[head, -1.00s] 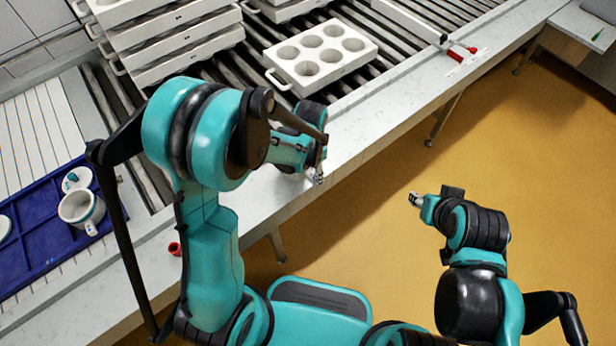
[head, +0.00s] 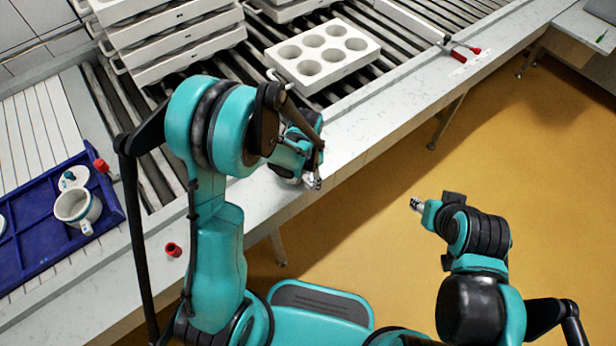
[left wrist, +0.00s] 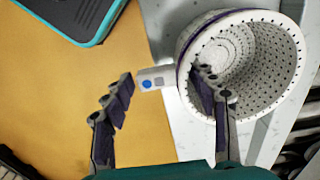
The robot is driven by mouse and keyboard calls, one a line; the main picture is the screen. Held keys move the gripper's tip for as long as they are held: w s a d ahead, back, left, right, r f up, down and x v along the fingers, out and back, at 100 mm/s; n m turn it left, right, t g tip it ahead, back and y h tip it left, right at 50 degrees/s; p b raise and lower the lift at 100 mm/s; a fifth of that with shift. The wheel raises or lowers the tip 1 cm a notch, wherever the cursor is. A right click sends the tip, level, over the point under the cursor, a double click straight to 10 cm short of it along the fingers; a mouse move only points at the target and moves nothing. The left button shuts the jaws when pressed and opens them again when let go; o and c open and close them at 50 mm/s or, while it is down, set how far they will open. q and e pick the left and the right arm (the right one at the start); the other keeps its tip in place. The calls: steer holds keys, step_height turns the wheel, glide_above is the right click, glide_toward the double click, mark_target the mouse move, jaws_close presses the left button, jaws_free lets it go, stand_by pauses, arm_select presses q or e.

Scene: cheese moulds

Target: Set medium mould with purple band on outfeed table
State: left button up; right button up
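The white perforated mould with a purple band (left wrist: 182,62) shows at the upper right of the left wrist view, its open mouth toward the camera. It appears to rest on the pale counter. A light tab (left wrist: 157,79) with a blue dot and a grey dot sticks out from its side. My left gripper (left wrist: 162,92) is open, one finger outside the wall and the other over the mouth; the tab lies between them. In the head view my left gripper (head: 314,182) is over the counter's front edge, and the arm hides the mould. My right gripper (head: 416,204) is over the floor, too small to read.
A white block with round holes (head: 322,55) lies on the roller conveyor (head: 400,75); stacked blocks (head: 180,45) stand left of it. A blue tray (head: 40,235) holds a white cup (head: 77,208). A red cylinder (head: 173,250) stands on the counter (head: 225,215). Another table (head: 585,30) is far right.

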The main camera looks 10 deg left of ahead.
arm_select(q)
steer(key=shift+r, duration=0.15)
steer(key=shift+r+p, duration=0.3)
steer(key=shift+r, duration=0.05)
step_height(320, 180, up, 11)
steer(key=p, duration=0.4)
steer(key=s+a+r+n+t, duration=0.5)
steer(key=s+r+n+t, duration=0.2)
steer(key=s+r, duration=0.5)
steer(key=shift+s+a+r+n, duration=0.15)
steer(key=shift+s+r+n, duration=0.15)
steer(key=shift+r, duration=0.3)
steer(key=shift+f, duration=0.2)
